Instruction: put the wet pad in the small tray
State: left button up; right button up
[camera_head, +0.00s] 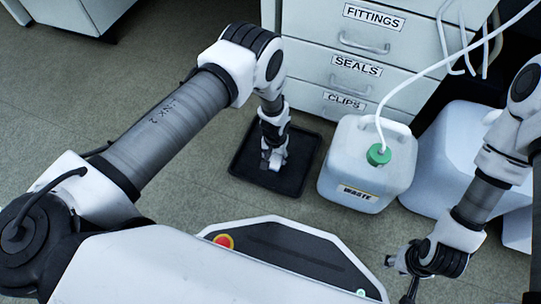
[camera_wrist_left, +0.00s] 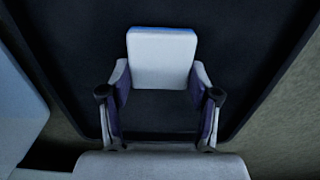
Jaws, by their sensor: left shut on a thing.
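The wet pad (camera_wrist_left: 162,60) is a pale square block with a blue edge, seen in the left wrist view between my left fingers. My left gripper (camera_head: 272,161) is shut on it, pointing down within the outline of a black shallow tray (camera_head: 239,166) on the floor. The tray's dark floor fills most of the left wrist view behind the pad. Whether the pad touches the tray floor I cannot tell. In the head view the gripper mostly hides the pad. My right gripper (camera_head: 398,279) is open and empty, low at the right.
A white jug labelled WASTE (camera_head: 352,172) with a green cap and hose stands just right of the tray. A larger white container (camera_head: 452,150) is beyond it. A drawer cabinet (camera_head: 345,75) stands behind the tray. The floor (camera_head: 196,185) left of the tray is clear.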

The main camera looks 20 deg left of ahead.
aim_at(274, 157)
pick_arm(q)
jog(key=shift+r, duration=0.1)
jog(key=shift+c, duration=0.3)
jog(key=shift+f, duration=0.3)
jog(key=o, duration=0.9)
jog(key=shift+r, duration=0.1)
jog(key=shift+r, duration=0.1)
notch_tip(274, 157, up, 12)
jog(key=p, duration=0.9)
jog(key=shift+n, duration=0.4)
jog(key=s+a+r, duration=0.2)
jog(key=s+a, duration=0.1)
jog(key=s, duration=0.5)
jog(key=s+a+r, duration=0.3)
jog(key=s, duration=0.6)
jog(key=s+a+r, duration=0.3)
jog(key=s+a, duration=0.1)
jog(key=s, duration=0.4)
jog(key=shift+s+r+b, duration=0.15)
jog(key=shift+s+b, duration=0.05)
jog(key=shift+b, duration=0.1)
